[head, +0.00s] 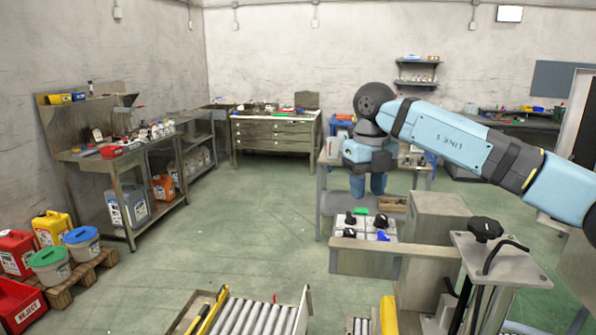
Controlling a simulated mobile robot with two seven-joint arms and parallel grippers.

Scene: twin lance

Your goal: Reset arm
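My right arm comes in from the right, in light blue and black, and bends down at a round black joint. My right gripper (368,186) hangs pointing down over the grey workbench in the middle right. Its two blue fingers look apart, with nothing visible between them. My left gripper is not in view.
Below the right gripper is a pale fixture (364,229) with black knobs, next to a wooden tray (393,204). A roller conveyor (250,316) is at the bottom. A wooden pallet (83,275) bears buckets at left, near a red reject bin (22,304). The green floor centre-left is clear.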

